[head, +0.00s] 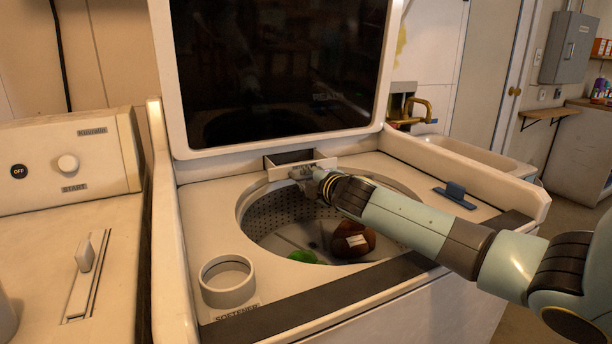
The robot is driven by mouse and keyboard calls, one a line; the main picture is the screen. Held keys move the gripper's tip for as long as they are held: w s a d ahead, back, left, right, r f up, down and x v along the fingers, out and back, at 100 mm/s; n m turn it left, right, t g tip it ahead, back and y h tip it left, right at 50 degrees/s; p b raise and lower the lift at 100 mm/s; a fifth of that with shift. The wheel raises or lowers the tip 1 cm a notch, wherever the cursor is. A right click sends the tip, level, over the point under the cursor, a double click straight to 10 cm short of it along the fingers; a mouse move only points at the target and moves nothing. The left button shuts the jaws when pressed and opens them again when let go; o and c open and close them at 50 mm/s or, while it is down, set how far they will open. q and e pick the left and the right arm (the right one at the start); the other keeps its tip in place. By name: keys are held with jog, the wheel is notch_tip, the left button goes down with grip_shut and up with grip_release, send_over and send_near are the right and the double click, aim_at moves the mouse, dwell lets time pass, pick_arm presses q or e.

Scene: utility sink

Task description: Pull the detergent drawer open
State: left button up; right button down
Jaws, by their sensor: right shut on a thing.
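The detergent drawer (280,171) is at the back of the washer's top panel, just behind the round tub opening. It stands partly out, with a dark gap behind its pale front. My right gripper (308,172) reaches in from the right, over the tub, and is shut on the drawer's front at its right part. The fingertips are small and partly hidden against the drawer. My left gripper is not in view.
The washer's lid (282,136) stands raised behind the drawer. The open tub (285,222) holds a brown item (352,240) and a green one (303,257). A softener cup (228,281) stands at front left, and a blue piece (455,195) lies at right.

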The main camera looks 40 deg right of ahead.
jog(key=c, duration=1.8)
grip_release()
jog(key=shift+o, duration=2)
jog(key=shift+s+a, duration=0.1)
jog(key=shift+s, duration=0.15)
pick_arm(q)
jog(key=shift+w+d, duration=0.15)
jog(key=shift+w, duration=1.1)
pick_arm(e)
jog(key=v, duration=1.1)
jog(key=shift+s, duration=0.25)
jog(key=shift+r, duration=0.1)
